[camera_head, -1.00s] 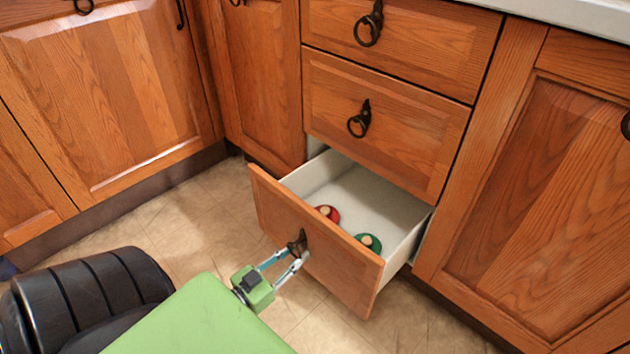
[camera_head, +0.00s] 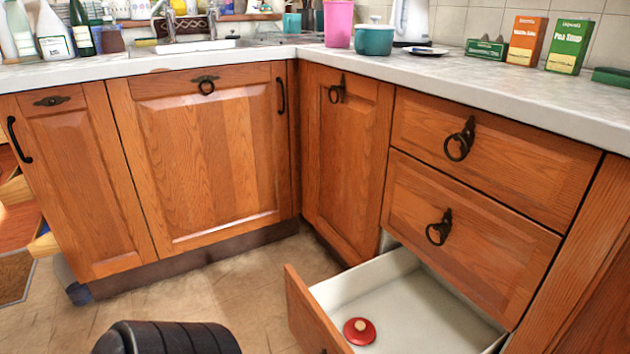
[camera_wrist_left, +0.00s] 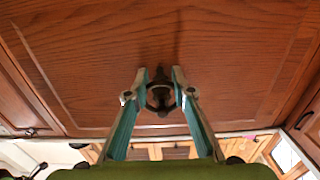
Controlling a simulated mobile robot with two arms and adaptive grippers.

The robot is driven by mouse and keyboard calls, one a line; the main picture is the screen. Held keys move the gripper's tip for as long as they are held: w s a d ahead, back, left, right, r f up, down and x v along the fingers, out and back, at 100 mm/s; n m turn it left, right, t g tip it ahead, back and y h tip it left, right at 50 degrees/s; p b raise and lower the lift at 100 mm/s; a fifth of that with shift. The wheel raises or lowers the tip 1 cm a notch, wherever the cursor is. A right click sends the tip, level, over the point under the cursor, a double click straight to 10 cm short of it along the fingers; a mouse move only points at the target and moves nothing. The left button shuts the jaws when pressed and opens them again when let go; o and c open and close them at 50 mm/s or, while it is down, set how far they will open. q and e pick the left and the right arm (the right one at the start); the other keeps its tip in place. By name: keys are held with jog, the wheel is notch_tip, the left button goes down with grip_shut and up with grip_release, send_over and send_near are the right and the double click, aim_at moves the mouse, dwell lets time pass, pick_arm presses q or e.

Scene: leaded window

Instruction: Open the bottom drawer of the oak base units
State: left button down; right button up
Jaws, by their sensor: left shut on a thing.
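The bottom drawer (camera_head: 310,318) of the oak base units is pulled well out, below two closed drawers, at the lower right of the head view. Its white inside shows, with a round red object (camera_head: 359,331) lying on the drawer floor. In the left wrist view, the drawer's oak front (camera_wrist_left: 160,45) fills the upper part, with its dark ring handle (camera_wrist_left: 160,97). My left gripper (camera_wrist_left: 158,84) is shut on this ring handle, one finger on each side. The near end of the drawer is cut off in the head view, which shows neither gripper.
The two closed drawers (camera_head: 470,222) above carry ring handles. Closed oak doors (camera_head: 205,160) stand along the back left. The pale worktop (camera_head: 480,75) holds boxes, a pink cup (camera_head: 340,22) and a teal pot (camera_head: 374,39). Tiled floor (camera_head: 215,290) lies clear left of the drawer.

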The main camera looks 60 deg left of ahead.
pick_arm(q)
jog(key=c, duration=1.8)
grip_release()
jog(key=shift+o, duration=0.2)
jog(key=s+a, duration=0.1)
jog(key=s, duration=1.1)
